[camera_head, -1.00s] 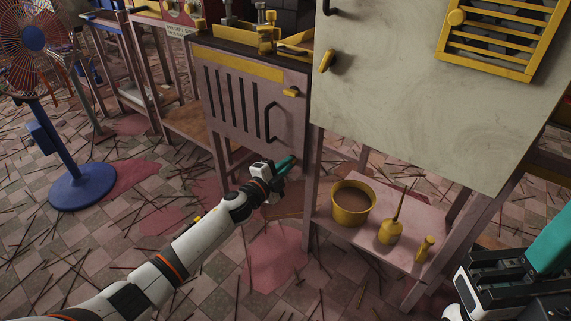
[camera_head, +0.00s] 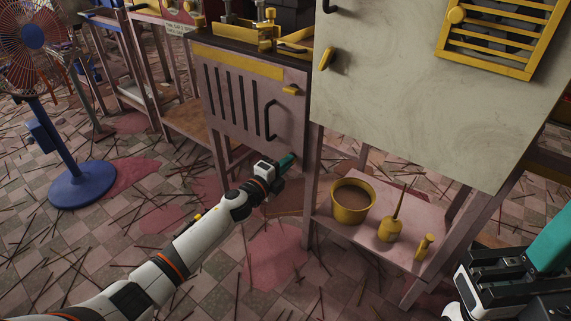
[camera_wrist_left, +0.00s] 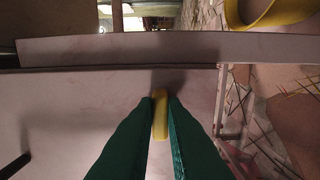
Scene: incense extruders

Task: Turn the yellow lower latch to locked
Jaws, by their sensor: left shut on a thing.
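The yellow lower latch (camera_wrist_left: 160,115) shows in the left wrist view as a short yellow bar between my teal fingers, on the grey-pink cabinet front (camera_wrist_left: 80,100). My left gripper (camera_wrist_left: 160,105) is shut on it. The bar lies roughly along the fingers in that view. In the head view my left gripper (camera_head: 288,160) is at the lower right of the slotted cabinet door (camera_head: 235,115) and hides the lower latch. A yellow upper latch (camera_head: 291,90) is higher on the same front. My right gripper (camera_head: 548,245) is partly in view at the lower right.
A black handle (camera_head: 270,120) is on the door above my left gripper. A low shelf (camera_head: 345,245) to the right holds a yellow bucket (camera_head: 350,204) and an oil can (camera_head: 391,231). A blue-based fan (camera_head: 82,187) stands left. Thin sticks litter the floor.

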